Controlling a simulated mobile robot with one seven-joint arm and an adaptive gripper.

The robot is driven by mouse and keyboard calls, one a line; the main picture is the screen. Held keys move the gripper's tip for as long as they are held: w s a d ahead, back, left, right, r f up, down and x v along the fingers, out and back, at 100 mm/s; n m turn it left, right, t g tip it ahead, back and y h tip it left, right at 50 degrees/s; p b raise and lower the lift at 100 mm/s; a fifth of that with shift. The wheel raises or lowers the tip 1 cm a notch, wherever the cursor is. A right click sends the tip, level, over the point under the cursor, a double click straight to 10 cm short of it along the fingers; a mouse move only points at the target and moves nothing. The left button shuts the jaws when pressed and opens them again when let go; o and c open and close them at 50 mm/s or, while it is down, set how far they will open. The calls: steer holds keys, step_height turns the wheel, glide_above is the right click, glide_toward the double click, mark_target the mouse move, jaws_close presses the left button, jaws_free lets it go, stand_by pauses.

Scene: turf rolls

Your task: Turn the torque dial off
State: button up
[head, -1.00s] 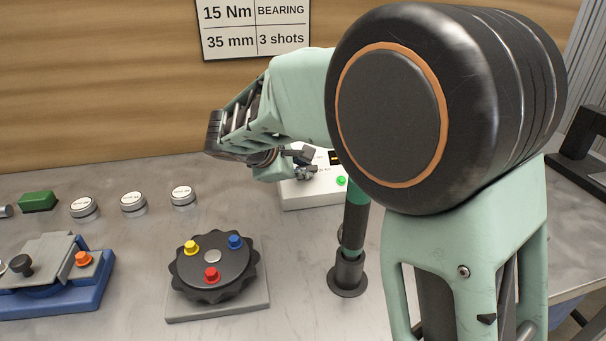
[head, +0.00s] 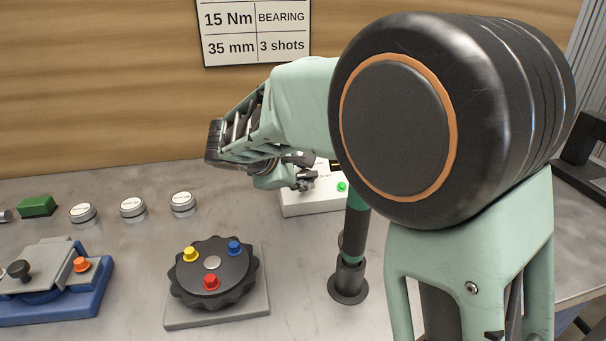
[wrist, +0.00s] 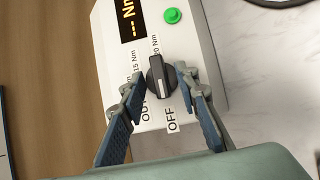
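The torque dial (wrist: 160,79) is a black knob with a pale pointer line on a white control box (wrist: 188,37). In the wrist view its pointer end faces down the picture, toward the OUT and OFF side of the labels. The OFF label (wrist: 172,118) lies below the dial. The box display (wrist: 130,18) shows dashes and Nm. My gripper (wrist: 159,80) is open, with one fingertip on each side of the dial; I cannot tell whether either touches it. In the head view my gripper (head: 304,172) is over the control box (head: 312,203) and hides the dial.
A green button (wrist: 172,15) is on the box. A black wheel with coloured knobs (head: 213,275), several round silver buttons (head: 133,207) and a blue fixture (head: 57,295) are left of the box. A dark and green post (head: 350,275) stands in front of it.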

steer(key=shift+s, duration=0.1)
steer(key=v, duration=1.2)
